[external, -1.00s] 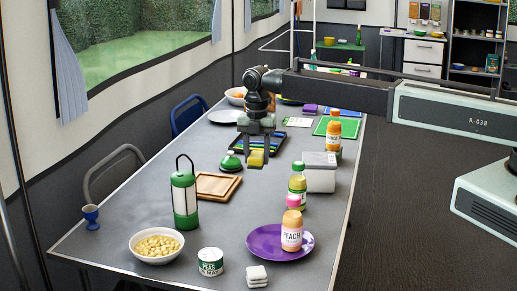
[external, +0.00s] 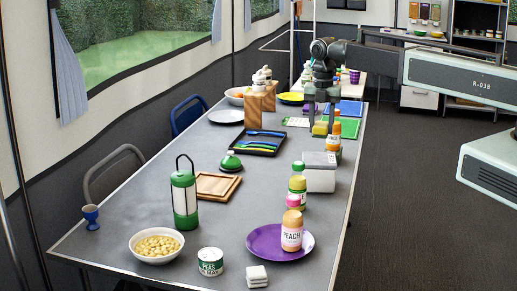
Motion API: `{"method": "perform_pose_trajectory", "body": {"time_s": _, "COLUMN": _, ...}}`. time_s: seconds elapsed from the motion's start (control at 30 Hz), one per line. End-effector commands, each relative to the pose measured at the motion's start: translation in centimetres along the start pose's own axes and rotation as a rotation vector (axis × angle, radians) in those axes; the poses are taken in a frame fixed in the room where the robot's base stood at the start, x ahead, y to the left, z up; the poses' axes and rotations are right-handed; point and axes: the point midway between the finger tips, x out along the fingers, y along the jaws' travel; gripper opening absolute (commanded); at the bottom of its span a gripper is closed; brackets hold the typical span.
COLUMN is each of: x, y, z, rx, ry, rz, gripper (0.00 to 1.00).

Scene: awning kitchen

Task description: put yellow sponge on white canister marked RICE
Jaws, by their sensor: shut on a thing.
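The yellow sponge (external: 320,129) is held low between the fingers of my gripper (external: 321,119), toward the far right part of the long grey table. My gripper is shut on it and points down. The sponge is just left of an orange-capped jar (external: 336,128) and near a green mat (external: 350,127); I cannot tell whether it touches anything beneath. No lettering RICE can be read. A pale box-like container (external: 319,178) with a grey top stands nearer on the right side, without a readable label.
A black tray with utensils (external: 256,143), a green-capped bottle (external: 297,185), a purple plate (external: 262,243) with a PEACH jar (external: 292,231) and a green lantern (external: 185,200) stand on the table. Wooden blocks (external: 257,107) stand at the back.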

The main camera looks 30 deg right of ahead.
Motion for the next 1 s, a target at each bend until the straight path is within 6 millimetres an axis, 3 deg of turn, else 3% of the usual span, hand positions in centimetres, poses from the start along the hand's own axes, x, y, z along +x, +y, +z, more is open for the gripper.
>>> {"method": "perform_pose_trajectory", "body": {"time_s": 0.2, "x": 4.2, "y": 0.0, "z": 0.0, "rx": 0.000, "ry": 0.000, "rz": 0.000, "gripper": 0.05}}
{"method": "perform_pose_trajectory", "body": {"time_s": 0.37, "x": 4.1, "y": 0.0, "z": 0.0, "rx": -0.001, "ry": 0.000, "rz": 0.000, "gripper": 0.05}}
{"method": "perform_pose_trajectory", "body": {"time_s": 0.6, "x": 8.1, "y": 0.1, "z": 0.0, "rx": -0.001, "ry": 0.000, "rz": 0.000, "gripper": 0.05}}
{"method": "perform_pose_trajectory", "body": {"time_s": 1.0, "x": 8.3, "y": 0.1, "z": 0.0, "rx": -0.001, "ry": 0.000, "rz": 0.000, "gripper": 0.05}}
